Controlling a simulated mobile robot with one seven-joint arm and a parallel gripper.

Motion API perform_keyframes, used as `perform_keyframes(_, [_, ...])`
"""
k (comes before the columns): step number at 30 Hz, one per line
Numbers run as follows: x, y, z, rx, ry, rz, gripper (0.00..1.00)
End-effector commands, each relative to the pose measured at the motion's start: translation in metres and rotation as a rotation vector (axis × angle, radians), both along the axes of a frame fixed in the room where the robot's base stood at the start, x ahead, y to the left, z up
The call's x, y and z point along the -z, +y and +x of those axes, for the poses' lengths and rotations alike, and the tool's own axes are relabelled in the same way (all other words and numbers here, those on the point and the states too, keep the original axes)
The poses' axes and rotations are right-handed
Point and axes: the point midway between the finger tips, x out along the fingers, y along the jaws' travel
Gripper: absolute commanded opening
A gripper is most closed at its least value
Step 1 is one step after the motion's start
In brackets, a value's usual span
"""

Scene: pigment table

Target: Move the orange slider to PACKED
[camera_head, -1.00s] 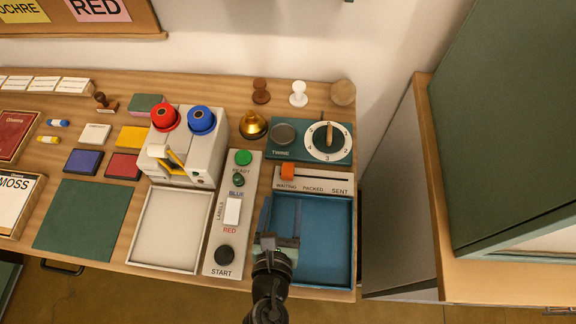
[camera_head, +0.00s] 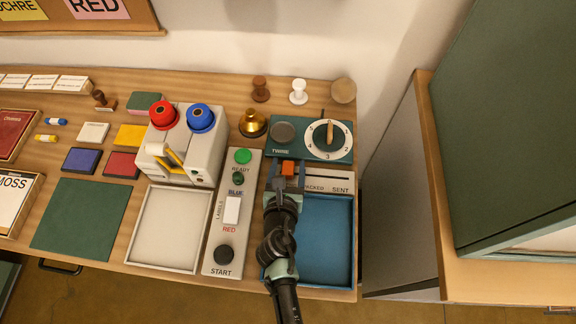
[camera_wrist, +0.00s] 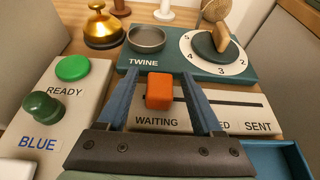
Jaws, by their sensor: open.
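The orange slider (camera_head: 288,167) sits at the left end of its slot, above the WAITING label, on the light slider panel (camera_head: 340,180). In the wrist view the orange slider (camera_wrist: 160,91) stands between my two blue fingers. The PACKED label is partly hidden behind my right finger, with only its last letters showing. My gripper (camera_head: 287,172) is open, with one finger on each side of the slider. I cannot tell whether either finger touches it.
The blue tray (camera_head: 352,240) lies in front of the panel, under my arm. The green twine panel with its dial (camera_head: 328,140) is just behind. The button panel with the READY button (camera_head: 243,156) stands to the left. A brass bell (camera_head: 253,124) is behind it.

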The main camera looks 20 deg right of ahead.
Motion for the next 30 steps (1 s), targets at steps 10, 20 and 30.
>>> perform_keyframes(10, [0.0002, -0.0003, 0.0003, 0.0, 0.0, 0.0, 0.49])
perform_keyframes(20, [0.0002, -0.0001, 0.0001, 0.0, 0.0, 0.0, 0.0])
perform_keyframes(30, [0.0003, 0.0, 0.0001, 0.0, 0.0, 0.0, 0.0])
